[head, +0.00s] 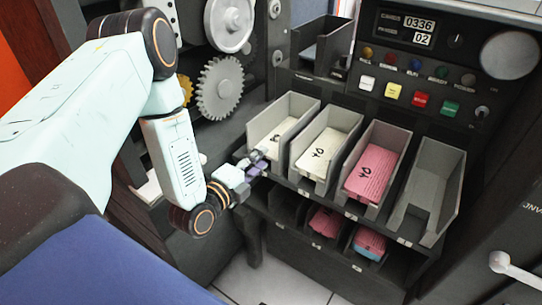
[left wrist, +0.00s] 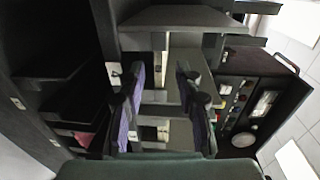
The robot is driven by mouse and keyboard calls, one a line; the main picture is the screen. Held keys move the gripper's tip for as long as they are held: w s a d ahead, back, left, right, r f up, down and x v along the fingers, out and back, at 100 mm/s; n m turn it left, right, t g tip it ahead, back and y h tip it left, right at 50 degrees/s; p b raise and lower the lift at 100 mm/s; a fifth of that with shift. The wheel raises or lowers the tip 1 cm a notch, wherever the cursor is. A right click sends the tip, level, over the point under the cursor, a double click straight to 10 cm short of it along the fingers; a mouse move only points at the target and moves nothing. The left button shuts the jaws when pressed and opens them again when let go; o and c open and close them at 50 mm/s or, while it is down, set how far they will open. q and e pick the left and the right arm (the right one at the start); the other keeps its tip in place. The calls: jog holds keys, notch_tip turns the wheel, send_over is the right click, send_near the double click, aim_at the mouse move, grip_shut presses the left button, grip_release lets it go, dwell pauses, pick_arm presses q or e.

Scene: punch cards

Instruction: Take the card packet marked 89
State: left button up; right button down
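My left gripper (head: 256,165) is at the front of the leftmost grey bin (head: 302,108), by a cream card packet (head: 282,132) lying in it. In the left wrist view the two purple-padded fingers (left wrist: 160,108) stand apart with a gap between them, and I see no packet held. A second cream packet (head: 318,152) and a pink packet (head: 373,176) lie in the two bins to the right. Black marks show on the packets, but I cannot read 89 on any for sure. The gripper hides part of the leftmost packet. My right gripper is not in view.
The fourth bin (head: 427,190) is empty. Below, a shelf holds a pink packet (head: 325,222) and a pink-and-blue stack (head: 369,243). A control panel (head: 428,75) with buttons rises behind the bins. Gears (head: 220,90) stand at the back left, close to my left arm.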

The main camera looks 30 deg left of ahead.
aim_at(271, 149)
pick_arm(q)
jog(key=shift+w+d+f+b, duration=0.15)
jog(key=shift+w+b, duration=0.25)
jog(key=shift+w, duration=1.05)
jog(key=shift+w+d+f+b, duration=0.1)
jog(key=shift+w+b, duration=0.25)
jog(key=shift+w, duration=1.1)
grip_shut()
jog(key=shift+s, duration=0.1)
jog(key=shift+r+p, duration=1.2)
jog(key=shift+p, duration=0.1)
